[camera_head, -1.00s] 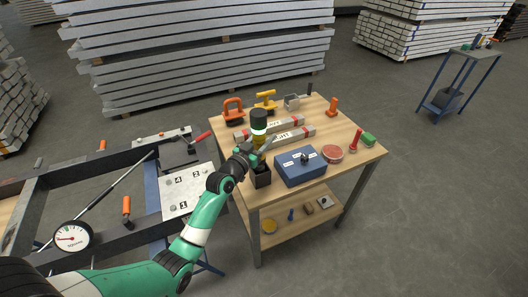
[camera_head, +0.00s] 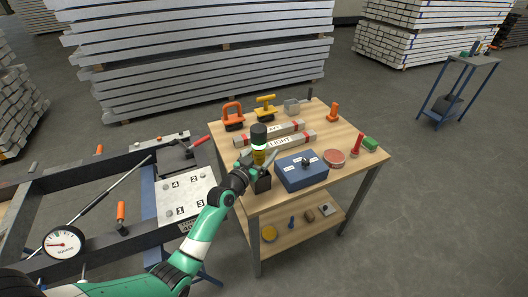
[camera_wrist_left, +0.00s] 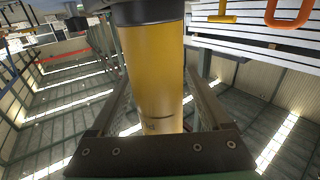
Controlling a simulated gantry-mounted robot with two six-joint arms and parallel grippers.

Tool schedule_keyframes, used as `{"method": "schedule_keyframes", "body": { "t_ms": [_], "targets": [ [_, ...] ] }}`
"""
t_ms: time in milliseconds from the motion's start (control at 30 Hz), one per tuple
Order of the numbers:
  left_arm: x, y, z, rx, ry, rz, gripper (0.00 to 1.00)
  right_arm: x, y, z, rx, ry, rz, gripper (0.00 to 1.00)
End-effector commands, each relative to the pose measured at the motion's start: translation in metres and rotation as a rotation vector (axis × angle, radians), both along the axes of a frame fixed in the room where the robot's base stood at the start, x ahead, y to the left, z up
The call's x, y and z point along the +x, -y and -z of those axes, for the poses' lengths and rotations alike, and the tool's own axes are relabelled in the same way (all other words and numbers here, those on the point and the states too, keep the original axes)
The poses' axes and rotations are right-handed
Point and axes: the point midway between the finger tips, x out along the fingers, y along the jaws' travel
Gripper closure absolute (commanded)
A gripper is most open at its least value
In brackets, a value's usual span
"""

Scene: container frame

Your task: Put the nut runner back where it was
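The nut runner (camera_head: 259,145) is an upright yellow cylinder with a black top, at the left side of the wooden table. My left gripper (camera_head: 253,169) holds it from the left. In the left wrist view the yellow body (camera_wrist_left: 152,75) stands between both fingers, whose tips meet its sides. A dark open-topped holder (camera_head: 263,184) stands at the table's left edge, right under the nut runner. The gripper hides the runner's lower end, so I cannot tell how far it is inside the holder. My right gripper is not in view.
A blue box (camera_head: 301,172) stands just right of the holder. Two grey bars (camera_head: 290,138) with red marks lie behind. An orange handle tool (camera_head: 232,112) and a yellow one (camera_head: 265,104) are at the back. A dark frame with a gauge (camera_head: 63,243) is at left.

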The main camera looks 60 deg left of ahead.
Motion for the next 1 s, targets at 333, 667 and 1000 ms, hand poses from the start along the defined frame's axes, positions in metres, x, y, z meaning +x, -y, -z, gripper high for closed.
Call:
{"method": "schedule_keyframes", "body": {
  "t_ms": [333, 667, 1000],
  "targets": [
    [-0.012, 0.007, -0.003, -0.001, -0.002, 0.000, 0.19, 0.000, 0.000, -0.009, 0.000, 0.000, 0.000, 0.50],
    [-0.080, 0.046, -0.002, -0.002, -0.002, -0.001, 0.19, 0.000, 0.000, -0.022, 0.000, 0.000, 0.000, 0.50],
    [-0.104, 0.061, -0.002, 0.001, -0.001, 0.000, 0.19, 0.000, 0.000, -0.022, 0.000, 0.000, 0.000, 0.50]
  ]
}}
